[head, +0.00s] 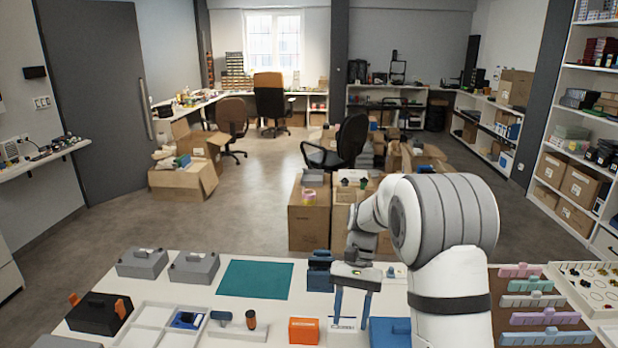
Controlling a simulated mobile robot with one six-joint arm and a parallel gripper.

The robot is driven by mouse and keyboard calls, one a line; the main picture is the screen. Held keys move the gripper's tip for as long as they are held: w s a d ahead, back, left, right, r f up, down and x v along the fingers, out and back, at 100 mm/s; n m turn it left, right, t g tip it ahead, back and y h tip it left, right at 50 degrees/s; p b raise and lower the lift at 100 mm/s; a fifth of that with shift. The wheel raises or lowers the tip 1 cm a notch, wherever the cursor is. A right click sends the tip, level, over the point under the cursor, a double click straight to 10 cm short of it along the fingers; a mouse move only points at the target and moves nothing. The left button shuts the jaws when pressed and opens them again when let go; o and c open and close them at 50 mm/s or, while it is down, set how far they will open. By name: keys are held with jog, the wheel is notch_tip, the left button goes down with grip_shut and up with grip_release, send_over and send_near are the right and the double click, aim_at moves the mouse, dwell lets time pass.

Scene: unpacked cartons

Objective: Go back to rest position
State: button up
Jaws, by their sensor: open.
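My gripper (352,308) points down over the white table (205,296), near the middle right of the head view. Its two blue fingers stand apart with nothing between them. A small white item with dark markings (343,323) shows on the table behind and between the fingertips. Whether the fingertips touch the table I cannot tell. My white arm hides part of the table on the right.
An orange box (304,331) stands left of my gripper, and a dark blue object (320,271) stands behind it. A blue item (388,332) lies to the right. A teal mat (255,279) is bare. Grey cases (194,267) and a black case (98,313) stand at left.

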jog(key=s+d+r+n+t, duration=0.1)
jog(key=s+d+r+t, duration=0.1)
jog(key=s, duration=0.4)
jog(key=s+d+r+n+t+h, duration=0.1)
jog(key=s+d+r+t, duration=0.1)
jog(key=s+r+t, duration=0.2)
jog(key=s+d+r+n+t+h, duration=0.1)
jog(key=s+d+r+t, duration=0.1)
jog(key=s, duration=0.7)
jog(key=r+t, duration=0.1)
jog(key=t, duration=0.1)
jog(key=shift+n+t, duration=0.3)
